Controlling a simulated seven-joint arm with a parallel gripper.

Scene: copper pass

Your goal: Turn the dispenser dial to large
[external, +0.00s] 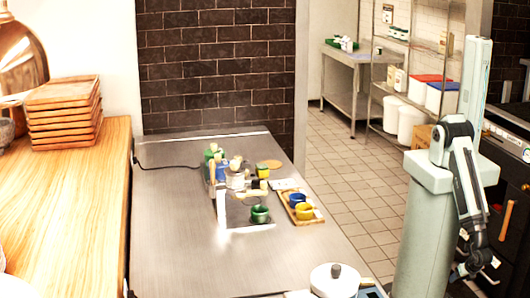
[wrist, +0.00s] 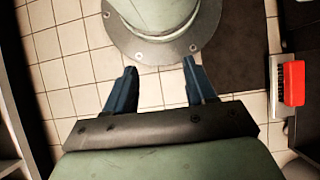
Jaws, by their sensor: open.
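My gripper (external: 488,264) hangs low beside my base at the right of the external view, far from the items on the steel table (external: 180,240). The wrist view shows its two blue fingers (wrist: 159,66) spread apart with nothing between them. A cluster of small items (external: 237,180) stands mid-table, including green, white and blue pieces and an upright pale post (external: 221,205). The dispenser may be among them, but I cannot tell which item it is. The dial and its setting are too small to make out.
A wooden tray (external: 315,218) holds blue (external: 297,200) and yellow (external: 304,211) cups, with a green cup (external: 260,213) beside it. A white lidded pot (external: 335,281) stands at the near table edge. Stacked wooden trays (external: 65,108) sit on the left counter. The table's near left is clear.

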